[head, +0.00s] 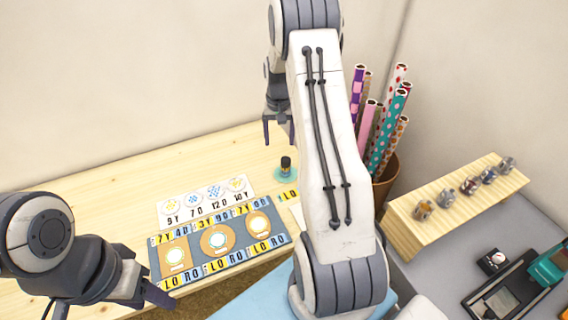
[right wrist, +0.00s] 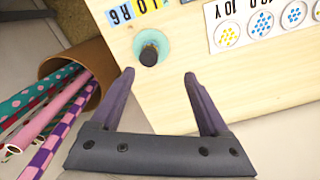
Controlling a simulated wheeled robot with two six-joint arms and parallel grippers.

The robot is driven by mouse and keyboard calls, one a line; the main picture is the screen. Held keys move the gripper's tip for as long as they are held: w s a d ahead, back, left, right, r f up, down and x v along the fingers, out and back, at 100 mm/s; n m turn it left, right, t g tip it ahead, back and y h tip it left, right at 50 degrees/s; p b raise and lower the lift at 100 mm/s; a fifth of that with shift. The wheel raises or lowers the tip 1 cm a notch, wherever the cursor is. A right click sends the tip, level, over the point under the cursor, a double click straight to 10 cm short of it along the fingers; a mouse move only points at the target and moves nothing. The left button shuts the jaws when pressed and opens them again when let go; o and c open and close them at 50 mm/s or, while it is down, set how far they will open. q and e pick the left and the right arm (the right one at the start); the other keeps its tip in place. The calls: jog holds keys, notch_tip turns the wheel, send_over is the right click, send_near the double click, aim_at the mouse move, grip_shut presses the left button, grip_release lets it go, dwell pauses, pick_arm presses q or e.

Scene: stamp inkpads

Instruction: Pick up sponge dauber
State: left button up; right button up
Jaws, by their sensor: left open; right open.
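The sponge dauber (head: 286,163), a small black upright cylinder, stands on a round teal pad (head: 277,174) on the wooden table. In the right wrist view the dauber (right wrist: 149,55) and the teal pad (right wrist: 160,40) lie just beyond the fingertips, a little left of the middle between them. My right gripper (head: 281,143) is open and empty, apart from the dauber; it also shows in the right wrist view (right wrist: 159,75). My left gripper (head: 150,278) is open and empty at the lower left, near the table's front edge.
A blue-grey mat (head: 202,261) with round stamps and letter tiles lies left of the dauber, with a white dotted card (head: 206,203) behind it. A brown bin (head: 387,181) of patterned rolls and a wooden rack (head: 455,215) stand to the right. The table's back left is clear.

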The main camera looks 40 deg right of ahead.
aim_at(286, 159)
jog(key=d+f, duration=0.2)
jog(key=shift+s+d+f+m, duration=0.15)
jog(key=shift+s+d+m, duration=0.15)
jog(key=shift+m, duration=0.1)
notch_tip(286, 159, down, 4)
jog(key=shift+r+p, duration=0.25)
jog(key=shift+p, duration=0.2)
jog(key=f+p, duration=0.1)
jog(key=f, duration=0.3)
jog(key=shift+w+a+f+p, duration=0.1)
jog(key=shift+a+f+p, duration=0.1)
jog(key=shift+f+p, duration=0.2)
jog(key=shift+f, duration=0.5)
grip_shut()
